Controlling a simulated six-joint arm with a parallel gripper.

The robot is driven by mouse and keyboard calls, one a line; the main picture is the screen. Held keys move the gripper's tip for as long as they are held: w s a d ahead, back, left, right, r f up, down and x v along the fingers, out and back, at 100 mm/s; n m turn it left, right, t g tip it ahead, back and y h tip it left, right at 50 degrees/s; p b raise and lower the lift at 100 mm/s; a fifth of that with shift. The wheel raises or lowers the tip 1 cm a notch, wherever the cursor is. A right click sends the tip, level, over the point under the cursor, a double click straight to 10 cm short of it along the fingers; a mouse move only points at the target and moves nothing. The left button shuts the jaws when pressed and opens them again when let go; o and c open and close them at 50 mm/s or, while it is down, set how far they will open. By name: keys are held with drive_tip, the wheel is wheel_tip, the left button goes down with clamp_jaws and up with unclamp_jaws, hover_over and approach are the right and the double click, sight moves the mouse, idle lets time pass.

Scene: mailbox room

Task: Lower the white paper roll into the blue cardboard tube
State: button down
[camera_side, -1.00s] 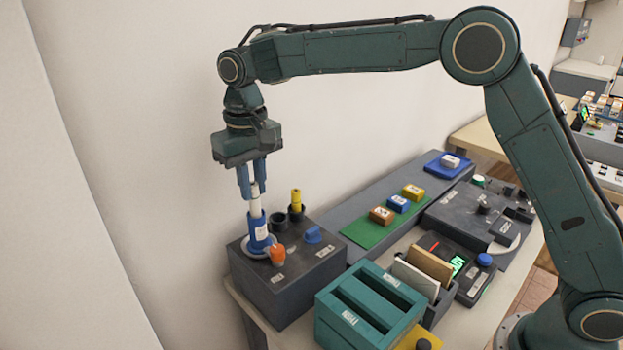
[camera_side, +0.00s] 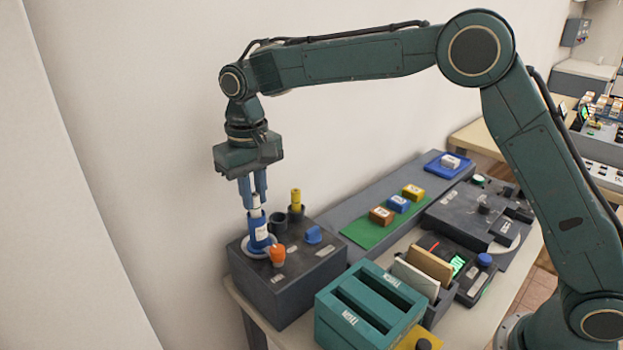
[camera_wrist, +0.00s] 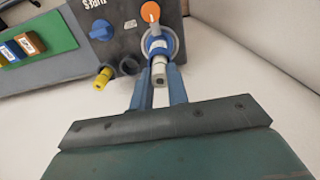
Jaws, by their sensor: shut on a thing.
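The white paper roll (camera_side: 256,202) is upright between the fingers of my gripper (camera_side: 253,198), which is shut on it. Its lower part is hidden inside the blue cardboard tube (camera_side: 259,230), and a short white length shows above the rim. The tube stands upright on a pale round base on the dark box. In the wrist view, the roll's end (camera_wrist: 159,72) shows between my fingertips (camera_wrist: 160,82), with the blue tube (camera_wrist: 158,46) just beyond it. How deep the roll sits is hidden by the tube wall.
An orange knob (camera_side: 277,255), a blue knob (camera_side: 313,235) and a yellow roll (camera_side: 296,199) in a dark holder stand close to the tube on the dark box (camera_side: 310,266). A teal slotted tray (camera_side: 345,335) is in front. The wall is close behind.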

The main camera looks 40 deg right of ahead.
drive_tip(key=shift+f, duration=0.1)
drive_tip(key=c, duration=1)
unclamp_jaws()
drive_tip(key=shift+c, duration=0.2)
drive_tip(key=shift+r, duration=3)
drive_tip(key=shift+r, duration=0.1)
